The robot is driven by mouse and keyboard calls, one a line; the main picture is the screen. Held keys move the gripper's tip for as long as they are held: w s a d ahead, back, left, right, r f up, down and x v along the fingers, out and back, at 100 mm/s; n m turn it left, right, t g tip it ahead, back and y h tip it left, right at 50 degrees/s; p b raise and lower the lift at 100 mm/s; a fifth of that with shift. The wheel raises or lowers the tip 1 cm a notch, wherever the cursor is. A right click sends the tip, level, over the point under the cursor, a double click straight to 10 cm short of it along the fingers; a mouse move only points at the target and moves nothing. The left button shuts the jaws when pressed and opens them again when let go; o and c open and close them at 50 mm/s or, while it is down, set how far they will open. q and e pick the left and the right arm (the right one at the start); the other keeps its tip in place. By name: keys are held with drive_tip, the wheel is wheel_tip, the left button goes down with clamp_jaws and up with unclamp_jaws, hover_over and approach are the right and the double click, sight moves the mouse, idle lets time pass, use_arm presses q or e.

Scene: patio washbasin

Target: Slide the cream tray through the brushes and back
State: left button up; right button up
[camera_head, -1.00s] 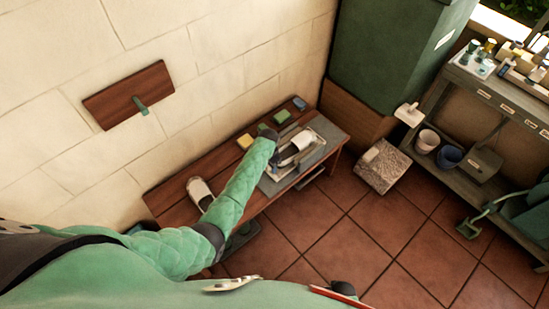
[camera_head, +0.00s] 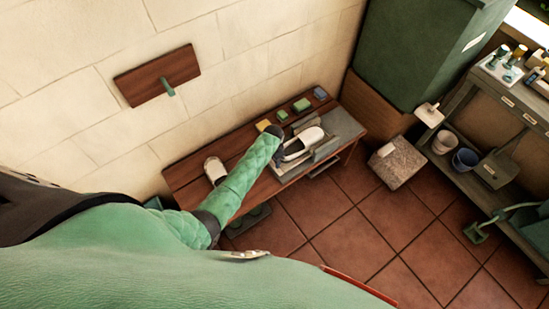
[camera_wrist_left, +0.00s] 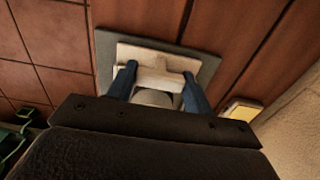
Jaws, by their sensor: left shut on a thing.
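My left gripper (camera_head: 275,137) reaches over the wooden bench. In the left wrist view its two dark blue fingers (camera_wrist_left: 158,90) close around the cream tray (camera_wrist_left: 152,55) at its near part. A pale rounded thing shows between the fingers. In the head view a white slipper-shaped thing (camera_head: 303,142) lies just right of the gripper, between grey upright pieces (camera_head: 326,150) that may be the brushes. The gripper and forearm hide part of the tray. A grey slab (camera_head: 344,123) lies bare at the bench's right end. My right gripper is not seen.
Another cream slipper (camera_head: 214,170) lies left of my forearm. Yellow (camera_head: 263,125), green (camera_head: 301,104) and blue (camera_head: 320,93) blocks line the bench's wall side. A green cabinet (camera_head: 412,55) stands beyond the bench. A speckled block (camera_head: 398,163) sits on the floor.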

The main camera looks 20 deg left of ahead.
use_arm(q)
drive_tip(key=shift+s+a+f, duration=0.15)
drive_tip(key=shift+s, duration=0.05)
drive_tip(key=o, duration=1.4)
drive_tip(key=shift+a, duration=0.1)
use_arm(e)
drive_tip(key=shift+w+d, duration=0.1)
use_arm(q)
drive_tip(key=shift+r, duration=0.2)
drive_tip(key=shift+r, duration=0.25)
wheel_tip(320, 180, up, 6)
drive_tip(key=shift+r+b, duration=0.15)
drive_tip(key=shift+b, duration=0.65)
drive_tip(key=shift+r, duration=0.4)
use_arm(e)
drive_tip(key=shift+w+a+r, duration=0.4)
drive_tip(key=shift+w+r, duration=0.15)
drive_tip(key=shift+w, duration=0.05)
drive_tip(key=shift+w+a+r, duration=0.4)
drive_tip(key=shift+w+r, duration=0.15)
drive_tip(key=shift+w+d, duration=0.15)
